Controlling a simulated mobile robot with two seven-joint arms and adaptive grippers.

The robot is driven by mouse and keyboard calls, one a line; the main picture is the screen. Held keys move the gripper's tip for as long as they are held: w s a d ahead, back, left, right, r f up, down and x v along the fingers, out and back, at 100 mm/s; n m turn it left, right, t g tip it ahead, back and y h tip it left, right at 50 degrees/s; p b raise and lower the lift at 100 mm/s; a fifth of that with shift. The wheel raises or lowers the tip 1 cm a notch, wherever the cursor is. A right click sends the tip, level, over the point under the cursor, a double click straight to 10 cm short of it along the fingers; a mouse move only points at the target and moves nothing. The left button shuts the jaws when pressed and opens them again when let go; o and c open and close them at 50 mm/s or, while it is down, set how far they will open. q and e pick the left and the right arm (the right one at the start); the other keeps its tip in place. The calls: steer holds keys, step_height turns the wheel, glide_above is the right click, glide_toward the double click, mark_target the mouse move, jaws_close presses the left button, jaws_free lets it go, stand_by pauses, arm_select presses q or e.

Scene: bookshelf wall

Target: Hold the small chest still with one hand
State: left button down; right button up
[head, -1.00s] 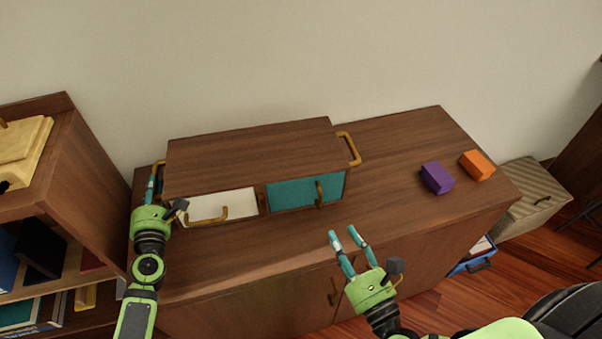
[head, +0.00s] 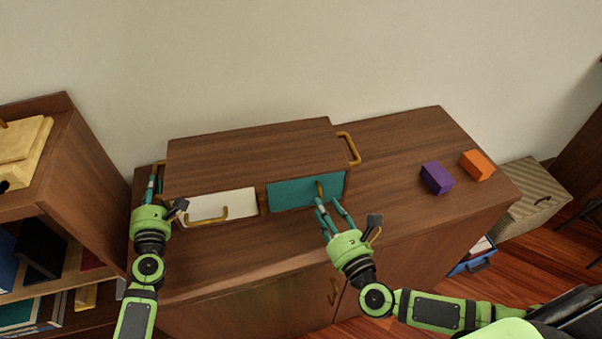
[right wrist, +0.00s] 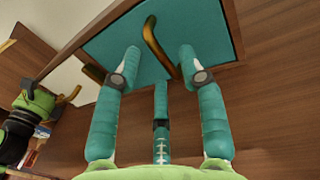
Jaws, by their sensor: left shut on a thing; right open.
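The small chest (head: 250,157) is a low brown wooden box on the cabinet top. It has a white drawer front (head: 224,205) on the left and a teal drawer front (head: 295,192) on the right, each with a brass handle. My left gripper (head: 154,184) is shut on the brass side handle (head: 159,165) at the chest's left end; its fingertips are partly hidden. My right gripper (head: 327,204) is open in front of the teal drawer. In the right wrist view, its fingers (right wrist: 160,65) stand on both sides of the teal drawer's handle (right wrist: 157,45).
The chest stands on a wooden cabinet (head: 400,140). A purple block (head: 436,178) and an orange block (head: 476,165) lie at its right end. A bookshelf (head: 90,170) stands close on the left. The cabinet top between chest and blocks is clear.

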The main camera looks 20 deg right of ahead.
steer(key=shift+w+a, duration=0.15)
steer(key=shift+w, duration=1)
jaws_close()
